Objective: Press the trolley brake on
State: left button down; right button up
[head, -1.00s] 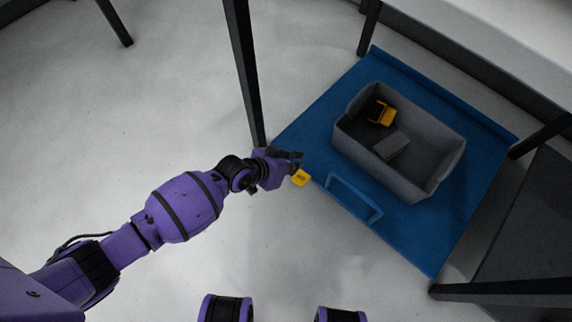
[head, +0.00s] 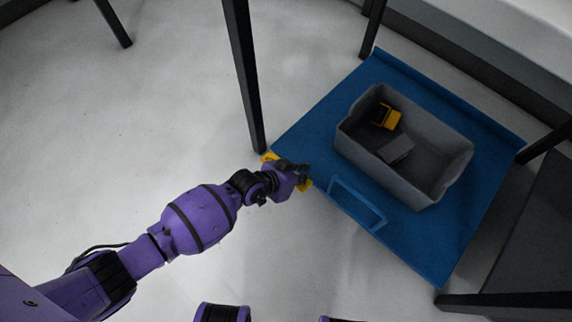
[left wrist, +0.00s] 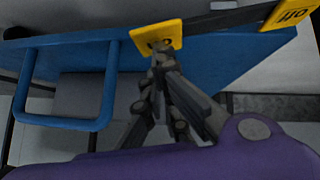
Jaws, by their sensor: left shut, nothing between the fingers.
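The blue trolley (head: 310,130) has a blue handle (head: 357,203) on its near side. Two yellow pedals are at its left corner: one (head: 268,157) by the black post and one (head: 306,186) partly hidden under my left gripper (head: 304,172). In the left wrist view, my shut, empty fingers (left wrist: 160,58) point at a yellow pedal (left wrist: 157,33), their tips overlapping its edge; I cannot tell if they touch. The other yellow pedal (left wrist: 291,14) carries upside-down dark lettering that looks like "OFF". My right gripper is not in view.
A grey bin (head: 436,180) with a yellow-and-black item (head: 388,117) and a grey block (head: 397,150) stands on the trolley. Black posts (head: 240,70) rise around it.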

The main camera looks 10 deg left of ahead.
aim_at(310, 184)
pick_arm(q)
jog(key=shift+w+d+r+p, duration=0.1)
jog(key=shift+d+p, duration=0.2)
jog(key=shift+p, duration=0.05)
jog(key=shift+t+y, duration=0.3)
jog(key=shift+s+d+f+m+y+p, duration=0.3)
jog(key=shift+f+m+p, duration=0.1)
jog(key=shift+p, duration=0.4)
jog(key=shift+s+d+f, duration=0.1)
jog(key=shift+d+f, duration=0.05)
jog(key=shift+f, duration=0.05)
jog(key=shift+s+f+t+y+p, duration=0.1)
jog(key=shift+f+t+y+p, duration=0.15)
jog(key=shift+t+y+p, duration=0.05)
jog(key=shift+s+d+f, duration=0.15)
jog(key=shift+d+f, duration=0.05)
jog(key=shift+f, duration=0.35)
jog(key=shift+s+d+f, duration=0.15)
jog(key=shift+f, duration=0.4)
jog(key=shift+d, duration=0.1)
